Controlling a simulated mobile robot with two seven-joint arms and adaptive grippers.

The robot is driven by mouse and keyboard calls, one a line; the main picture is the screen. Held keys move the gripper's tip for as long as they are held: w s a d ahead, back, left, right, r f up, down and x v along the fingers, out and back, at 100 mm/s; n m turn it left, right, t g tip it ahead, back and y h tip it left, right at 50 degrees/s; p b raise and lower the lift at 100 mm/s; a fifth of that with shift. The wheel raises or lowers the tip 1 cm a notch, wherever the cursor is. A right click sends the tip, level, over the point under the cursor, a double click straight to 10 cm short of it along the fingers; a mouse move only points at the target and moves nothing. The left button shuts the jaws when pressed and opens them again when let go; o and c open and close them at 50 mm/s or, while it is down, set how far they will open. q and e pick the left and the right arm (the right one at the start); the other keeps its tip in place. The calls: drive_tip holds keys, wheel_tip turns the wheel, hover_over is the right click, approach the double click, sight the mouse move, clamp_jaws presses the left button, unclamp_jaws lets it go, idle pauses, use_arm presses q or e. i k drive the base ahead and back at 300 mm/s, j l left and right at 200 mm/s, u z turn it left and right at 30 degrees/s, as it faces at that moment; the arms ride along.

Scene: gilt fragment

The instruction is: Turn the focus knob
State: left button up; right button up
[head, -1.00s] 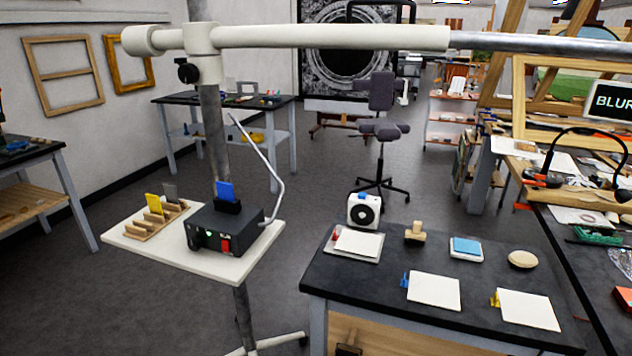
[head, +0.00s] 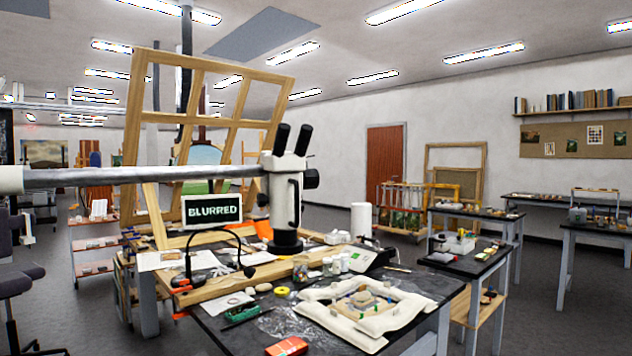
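A white stereo microscope (head: 287,192) with two black eyepieces hangs at the end of a long horizontal boom (head: 140,176) in the head view. I cannot tell for certain which one is the focus knob. A black sign (head: 212,209) beside the microscope reads "BLURRED". Neither of my grippers is in view.
Below the microscope, a gilt frame fragment (head: 364,302) lies among pale cushions (head: 350,328) on a dark worktable (head: 265,338). Open floor lies right of the table.

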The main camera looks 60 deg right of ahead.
sight(311, 178)
drive_tip(key=k+l+z, duration=0.1)
drive_tip(key=l+z, duration=0.2)
drive_tip(key=l, duration=1.5)
drive_tip(key=l+z, duration=0.3)
drive_tip(key=l, duration=1.45)
drive_tip(key=i, duration=0.05)
